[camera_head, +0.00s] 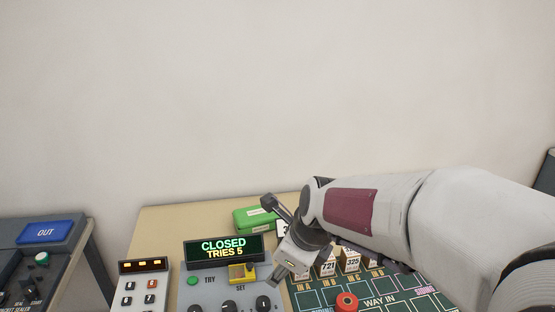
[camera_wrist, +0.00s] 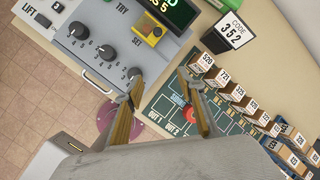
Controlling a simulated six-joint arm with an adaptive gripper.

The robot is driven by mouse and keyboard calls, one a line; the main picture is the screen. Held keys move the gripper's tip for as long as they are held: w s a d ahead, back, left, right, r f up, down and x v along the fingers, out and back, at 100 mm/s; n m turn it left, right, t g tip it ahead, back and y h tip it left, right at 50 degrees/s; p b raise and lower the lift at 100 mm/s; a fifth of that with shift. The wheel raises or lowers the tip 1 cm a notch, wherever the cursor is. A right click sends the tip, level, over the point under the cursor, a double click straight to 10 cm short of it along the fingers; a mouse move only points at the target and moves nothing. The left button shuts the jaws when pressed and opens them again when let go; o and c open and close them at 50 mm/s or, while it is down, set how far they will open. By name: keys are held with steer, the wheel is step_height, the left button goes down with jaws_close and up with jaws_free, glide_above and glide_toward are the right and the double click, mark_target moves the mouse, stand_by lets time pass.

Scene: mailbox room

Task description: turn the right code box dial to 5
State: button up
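The grey code box (camera_head: 210,292) has a display (camera_head: 222,247) reading CLOSED, TRIES 5. Several black dials sit in a row on its front panel. The right dial (camera_head: 263,303) is at the lower edge of the head view. In the wrist view the right dial (camera_wrist: 136,72) lies close to the tip of my left-hand finger. I cannot tell which number it points to, or whether the finger touches it. My gripper (camera_wrist: 160,84) is open and empty, its fingers spread wide. In the head view my gripper (camera_head: 273,238) hangs above the box's right side.
A yellow piece (camera_head: 242,273) and a green TRY button (camera_head: 193,281) are on the box. To the right is a green board (camera_wrist: 165,105) with a red knob (camera_head: 346,302) and several numbered blocks.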

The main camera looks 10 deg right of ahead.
steer(key=w+d+r+n+t, duration=0.2)
steer(key=w+r+n+t, duration=0.6)
steer(key=w+r+n, duration=0.6)
steer(key=shift+w+r+t+h, duration=0.35)
steer(key=shift+w+r, duration=0.5)
steer(key=shift+r, duration=0.4)
steer(key=s+a+f+n+g+y, duration=0.1)
steer(key=s+a+f, duration=0.15)
steer(key=a, duration=0.25)
steer(key=s+a+f+n+g+y, duration=0.1)
steer(key=s+a+f+n+g, duration=0.15)
steer(key=a, duration=0.35)
steer(key=s+d+f+n+g+h, duration=0.2)
steer(key=s+f+n+g, duration=0.1)
steer(key=s+f, duration=0.3)
steer(key=s+d+f+n+g+h, duration=0.2)
steer(key=s+f, duration=0.4)
steer(key=s, duration=0.3)
steer(key=shift+f+n+g, duration=0.3)
steer(key=shift+n+g, duration=0.1)
steer(key=shift+n, duration=0.05)
